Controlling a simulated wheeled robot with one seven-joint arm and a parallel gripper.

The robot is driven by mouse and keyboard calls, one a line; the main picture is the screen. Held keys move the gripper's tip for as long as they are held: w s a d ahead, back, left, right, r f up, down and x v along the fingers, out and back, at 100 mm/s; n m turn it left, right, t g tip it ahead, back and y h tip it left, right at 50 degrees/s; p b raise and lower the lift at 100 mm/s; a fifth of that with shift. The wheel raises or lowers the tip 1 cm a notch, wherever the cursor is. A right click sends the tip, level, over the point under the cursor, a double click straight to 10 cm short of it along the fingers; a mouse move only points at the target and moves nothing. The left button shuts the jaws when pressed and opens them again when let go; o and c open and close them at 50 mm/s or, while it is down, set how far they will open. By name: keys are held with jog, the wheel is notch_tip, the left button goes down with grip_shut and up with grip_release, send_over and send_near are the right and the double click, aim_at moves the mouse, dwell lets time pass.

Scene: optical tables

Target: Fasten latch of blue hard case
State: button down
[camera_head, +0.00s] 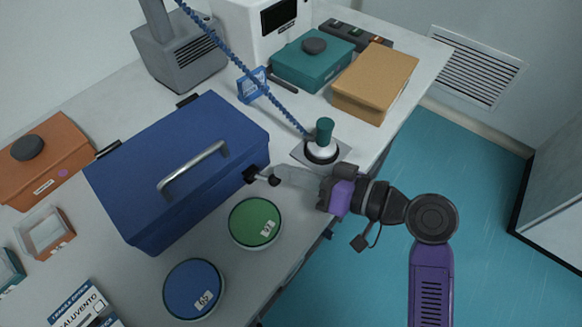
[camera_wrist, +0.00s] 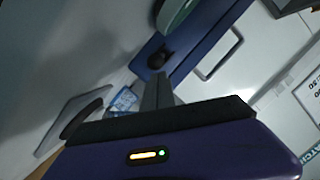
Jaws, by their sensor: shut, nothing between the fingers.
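The blue hard case (camera_head: 172,165) lies closed on the white table, a silver handle (camera_head: 195,168) on its lid. My gripper (camera_head: 270,180) is shut and empty at the right end of the case's near side. A small dark piece (camera_head: 250,174) at that edge looks like the latch. In the wrist view, the dark latch piece (camera_wrist: 158,59) sits on the blue case (camera_wrist: 188,60), just beyond my closed fingers (camera_wrist: 155,92). I cannot tell whether they touch it, nor whether the latch is fastened.
A green round dish (camera_head: 255,222) and a blue round dish (camera_head: 194,288) lie in front of the case. A stirrer with a green-capped piece (camera_head: 324,133) stands to the right. An orange box (camera_head: 45,160) is at left; teal (camera_head: 312,62) and tan (camera_head: 375,82) boxes stand behind.

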jog(key=shift+s+a+m+t+h+p, duration=0.1)
jog(key=shift+s+m+t+h+p, duration=0.25)
jog(key=shift+m+t, duration=0.2)
jog(key=shift+s, duration=0.15)
jog(key=t+p, duration=0.1)
jog(key=s+m+h+p, duration=0.1)
jog(key=m+t+h+p, duration=0.1)
jog(key=shift+s+a+r+m+t+p, duration=0.25)
jog(key=shift+s+a+t+p, duration=0.1)
jog(key=shift+s+a+m+t+h+p, duration=0.3)
jog(key=shift+m+t+h+p, duration=0.45)
jog(key=shift+p, duration=0.5)
jog(key=m+h+p, duration=0.1)
jog(key=p, duration=0.1)
jog(key=s+m+t+h+p, duration=0.1)
jog(key=h+p, duration=0.1)
jog(key=shift+a+f+t, duration=0.15)
jog(key=shift+a+t, duration=0.1)
jog(key=shift+a, duration=0.1)
jog(key=shift+s+a+p, duration=0.25)
jog(key=shift+p, duration=0.45)
jog(key=shift+s+a, duration=0.1)
